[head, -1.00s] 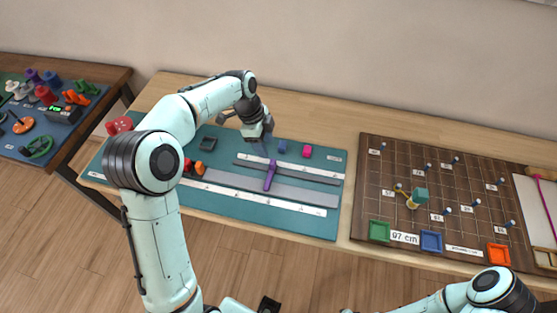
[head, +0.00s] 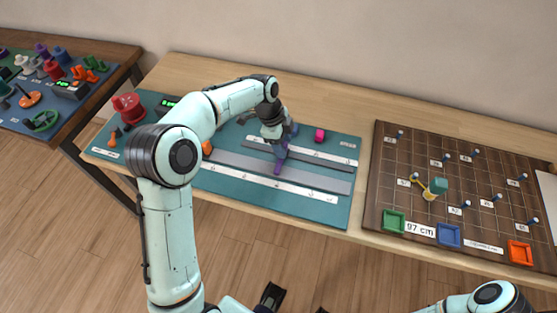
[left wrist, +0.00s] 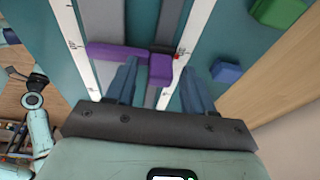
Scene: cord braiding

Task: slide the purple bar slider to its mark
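My left gripper (head: 280,141) is over the far end of the slider. In the left wrist view, its two fingers (left wrist: 160,76) are apart on either side of that block. I cannot tell whether they touch it. A small red mark (left wrist: 177,57) shows on the white scale strip beside the block.
A blue block (left wrist: 226,72) and a green block (left wrist: 278,12) stand near the gripper in the left wrist view. A wooden pegboard (head: 400,160) is at the right, a red knob (head: 128,107) at the left.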

